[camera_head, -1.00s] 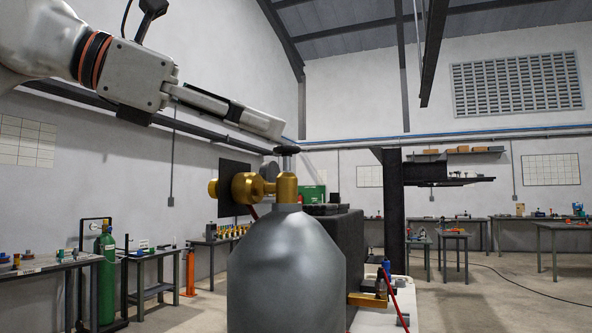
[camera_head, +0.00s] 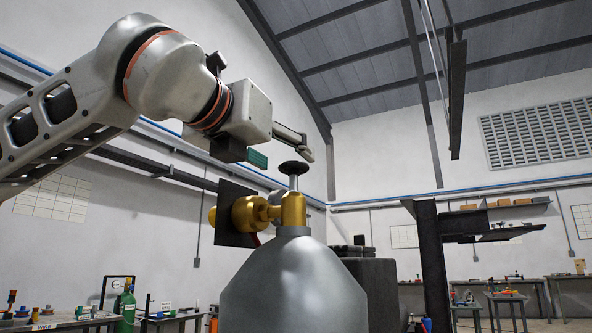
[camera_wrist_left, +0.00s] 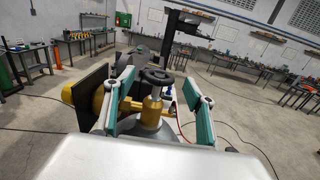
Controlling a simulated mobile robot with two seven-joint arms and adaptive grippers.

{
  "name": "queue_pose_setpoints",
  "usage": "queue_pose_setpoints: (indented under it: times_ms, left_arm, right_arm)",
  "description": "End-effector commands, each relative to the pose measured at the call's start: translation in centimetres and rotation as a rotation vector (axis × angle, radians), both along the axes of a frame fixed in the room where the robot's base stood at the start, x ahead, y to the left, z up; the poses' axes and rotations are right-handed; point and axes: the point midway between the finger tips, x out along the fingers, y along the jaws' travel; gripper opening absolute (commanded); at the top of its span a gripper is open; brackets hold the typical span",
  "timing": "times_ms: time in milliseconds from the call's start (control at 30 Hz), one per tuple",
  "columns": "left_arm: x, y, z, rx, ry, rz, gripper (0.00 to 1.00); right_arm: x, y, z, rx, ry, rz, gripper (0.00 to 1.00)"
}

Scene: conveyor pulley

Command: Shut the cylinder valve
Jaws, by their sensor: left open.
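A grey gas cylinder (camera_head: 292,285) stands upright in the head view, with a brass valve (camera_head: 293,210) on its neck. A black handwheel (camera_head: 293,167) sits on a stem on top of the valve. My left gripper (camera_head: 284,153) is open at the handwheel's upper left, seemingly empty. In the left wrist view, its teal-padded fingers (camera_wrist_left: 159,78) are spread wide. The handwheel (camera_wrist_left: 157,77) appears between them in the picture, with the brass valve (camera_wrist_left: 152,105) below. Contact with the wheel cannot be told. My right gripper is not in view.
A brass fitting (camera_head: 249,214) with a dark plate (camera_head: 230,205) juts left from the valve. A dark box (camera_head: 385,285) stands behind the cylinder. A dark post (camera_head: 432,260) rises farther right. Workbenches line the walls; air above the wheel is free.

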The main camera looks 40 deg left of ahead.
Motion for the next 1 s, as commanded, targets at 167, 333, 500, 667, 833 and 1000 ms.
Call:
queue_pose_setpoints:
  times_ms: [167, 333, 500, 667, 833, 1000]
  left_arm:
    - [3.0, 0.8, -0.4, -0.001, 0.008, -0.001, 0.55]
    - [4.4, 1.2, -0.3, 0.001, 0.005, -0.001, 0.55]
    - [4.7, 1.3, -0.2, 0.001, 0.003, -0.001, 0.55]
    - [4.6, 1.3, -0.1, 0.002, 0.003, -0.002, 0.55]
    - [4.6, 1.3, -0.2, 0.002, 0.004, -0.002, 0.16]
    - [4.7, 1.3, -0.2, 0.002, 0.004, -0.003, 0.16]
  right_arm:
    - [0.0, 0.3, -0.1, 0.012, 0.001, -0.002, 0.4]
    - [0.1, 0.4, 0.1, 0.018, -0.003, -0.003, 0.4]
    - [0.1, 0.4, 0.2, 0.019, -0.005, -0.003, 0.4]
    - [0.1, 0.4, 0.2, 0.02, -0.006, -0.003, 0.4]
    - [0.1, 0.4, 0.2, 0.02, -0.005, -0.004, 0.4]
    - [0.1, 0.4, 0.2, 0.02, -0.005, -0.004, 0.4]
